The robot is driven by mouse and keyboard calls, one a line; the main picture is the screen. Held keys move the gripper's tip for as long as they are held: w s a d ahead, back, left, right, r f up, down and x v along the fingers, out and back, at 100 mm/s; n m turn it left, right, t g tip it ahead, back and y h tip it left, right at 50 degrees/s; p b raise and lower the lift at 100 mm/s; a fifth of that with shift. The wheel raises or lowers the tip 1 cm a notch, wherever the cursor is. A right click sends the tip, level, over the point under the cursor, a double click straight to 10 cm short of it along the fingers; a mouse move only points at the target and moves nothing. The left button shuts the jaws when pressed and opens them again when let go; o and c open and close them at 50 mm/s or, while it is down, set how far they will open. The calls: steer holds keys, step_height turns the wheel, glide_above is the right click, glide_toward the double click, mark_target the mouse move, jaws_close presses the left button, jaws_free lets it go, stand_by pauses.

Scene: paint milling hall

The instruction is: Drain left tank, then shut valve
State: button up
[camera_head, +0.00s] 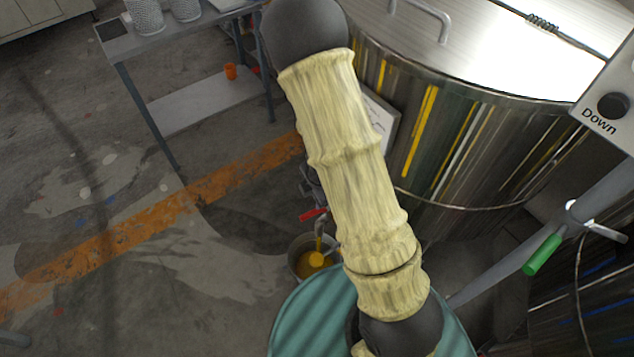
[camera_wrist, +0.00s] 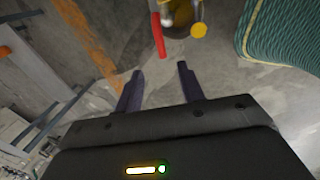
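The left tank (camera_head: 470,140) is a large shiny steel drum with paint streaks, at upper right in the head view. Its red valve handle (camera_head: 312,215) shows just left of my sleeved arm; it also shows in the wrist view (camera_wrist: 158,35). Below the valve stands a bucket (camera_head: 297,262) with yellow paint in it. A yellow streak under the outlet looks like flowing paint. In the wrist view my gripper (camera_wrist: 160,68) is open and empty, its fingers apart, with the red handle just beyond the fingertips, not touching. The head view does not show my gripper; my arm hides part of the tank.
A teal drum (camera_head: 300,315) stands close to the bucket. Another tank (camera_head: 600,300) and a green handle (camera_head: 542,255) are at lower right. A grey table (camera_head: 185,40) with white containers and an orange cup (camera_head: 231,71) is at upper left. Floor at left is clear.

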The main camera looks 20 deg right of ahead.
steer(key=r, duration=0.2)
steer(key=r+p, duration=0.1)
steer(key=r, duration=0.1)
steer(key=shift+s+d+r, duration=0.1)
steer(key=shift+s, duration=0.3)
steer(key=s+r+m+p, duration=0.2)
steer(key=r+m+p, duration=0.4)
steer(key=r, duration=0.5)
steer(key=s+d+r+m+p, duration=0.1)
steer(key=s+r+m+p, duration=0.2)
steer(key=r+m+p, duration=0.2)
steer(key=s+d+r+m+p, duration=0.1)
steer(key=r+m+p, duration=0.5)
steer(key=r, duration=1.1)
steer(key=s+m, duration=0.1)
steer(key=m, duration=0.2)
steer(key=shift+s+d+r+m+h+p, duration=0.2)
steer(key=shift+s+d+m+h+p, duration=0.1)
steer(key=shift+s+m+p, duration=0.1)
steer(key=shift+w, duration=0.1)
